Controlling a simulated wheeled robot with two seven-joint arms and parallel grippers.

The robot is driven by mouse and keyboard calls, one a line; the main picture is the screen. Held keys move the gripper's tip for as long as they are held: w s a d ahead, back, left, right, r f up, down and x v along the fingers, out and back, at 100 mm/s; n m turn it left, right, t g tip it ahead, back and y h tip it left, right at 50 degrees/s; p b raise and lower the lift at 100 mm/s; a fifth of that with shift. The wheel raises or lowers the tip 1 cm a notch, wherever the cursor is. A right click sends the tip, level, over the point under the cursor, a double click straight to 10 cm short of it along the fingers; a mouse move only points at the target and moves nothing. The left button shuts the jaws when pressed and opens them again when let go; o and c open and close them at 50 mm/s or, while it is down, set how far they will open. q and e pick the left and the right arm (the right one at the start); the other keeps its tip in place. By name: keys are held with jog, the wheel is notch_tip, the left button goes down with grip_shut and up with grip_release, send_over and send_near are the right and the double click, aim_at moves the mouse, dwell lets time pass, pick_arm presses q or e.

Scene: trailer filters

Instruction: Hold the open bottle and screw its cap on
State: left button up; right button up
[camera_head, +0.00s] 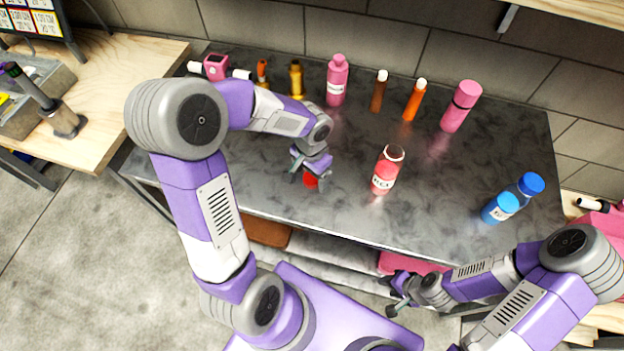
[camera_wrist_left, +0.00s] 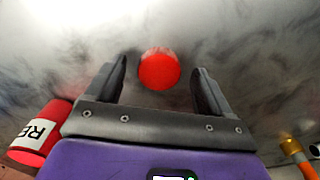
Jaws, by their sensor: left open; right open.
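The red cap (camera_head: 311,180) lies on the table left of the bottle; in the left wrist view the cap (camera_wrist_left: 159,70) is round and sits just beyond and between the fingertips. My left gripper (camera_head: 303,176) is open above the cap and holds nothing. My right gripper (camera_head: 396,297) is open and empty, low in front of the table's front edge.
A pink bottle (camera_head: 337,80), an orange bottle (camera_head: 415,100) and a pink-capped bottle (camera_head: 461,106) stand along the back with other small items. The dark table (camera_head: 440,200) is clear around the open bottle.

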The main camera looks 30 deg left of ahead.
aim_at(311, 178)
pick_arm(q)
jog(key=shift+f, duration=0.45)
jog(key=shift+r, duration=0.1)
jog(key=shift+c, duration=0.4)
jog(key=c, duration=1)
jog(key=shift+r, duration=0.1)
notch_tip(311, 178, up, 10)
jog(key=p, duration=0.3)
jog(key=shift+p, duration=0.3)
